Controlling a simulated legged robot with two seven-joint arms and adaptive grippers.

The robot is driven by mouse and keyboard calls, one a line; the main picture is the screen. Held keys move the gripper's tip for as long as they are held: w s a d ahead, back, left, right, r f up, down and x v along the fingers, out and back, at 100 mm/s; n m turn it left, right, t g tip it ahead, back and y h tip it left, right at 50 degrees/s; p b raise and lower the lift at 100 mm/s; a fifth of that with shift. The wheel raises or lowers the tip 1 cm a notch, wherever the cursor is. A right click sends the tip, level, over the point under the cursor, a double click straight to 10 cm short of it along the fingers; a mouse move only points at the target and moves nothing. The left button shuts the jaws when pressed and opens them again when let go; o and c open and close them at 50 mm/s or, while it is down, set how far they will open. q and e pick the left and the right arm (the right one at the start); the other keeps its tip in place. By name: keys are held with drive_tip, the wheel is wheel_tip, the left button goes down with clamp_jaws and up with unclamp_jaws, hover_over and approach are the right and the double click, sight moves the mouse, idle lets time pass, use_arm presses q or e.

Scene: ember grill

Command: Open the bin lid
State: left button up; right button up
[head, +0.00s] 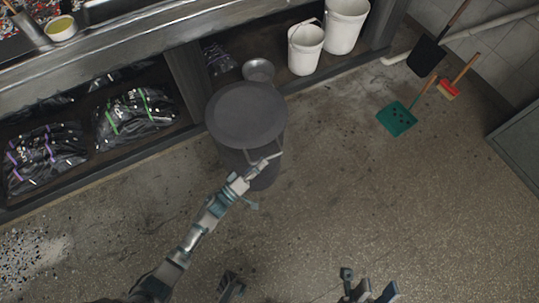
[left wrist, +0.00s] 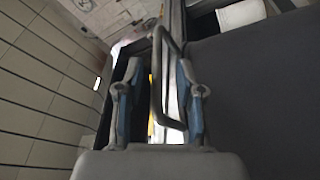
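The dark grey round bin (head: 266,177) stands on the floor in front of the counter. Its flat lid (head: 245,112) lies shut on top and shows as a dark surface at the right of the left wrist view (left wrist: 265,85). A thin loop handle (head: 273,156) sticks out at the lid's near side. My left gripper (head: 256,173) is at this handle. In the left wrist view its two fingers are apart, with the handle loop (left wrist: 158,85) between them, nearer the right finger. My right gripper (head: 367,286) is low in the head view, empty, fingers apart, far from the bin.
A counter with a lower shelf holds black bags (head: 135,115), a metal bowl (head: 258,70) and white buckets (head: 305,48) behind the bin. A green dustpan (head: 397,119) and a red brush (head: 448,90) are at the right. The floor between is clear.

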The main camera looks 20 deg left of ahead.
sight(267, 158)
use_arm(q)
drive_tip(key=shift+f+x, duration=0.25)
drive_tip(key=shift+x, duration=0.9)
drive_tip(key=shift+w+d+r+b, duration=0.25)
drive_tip(key=shift+w+r+b, duration=0.05)
drive_tip(key=shift+w+r, duration=0.05)
clamp_jaws()
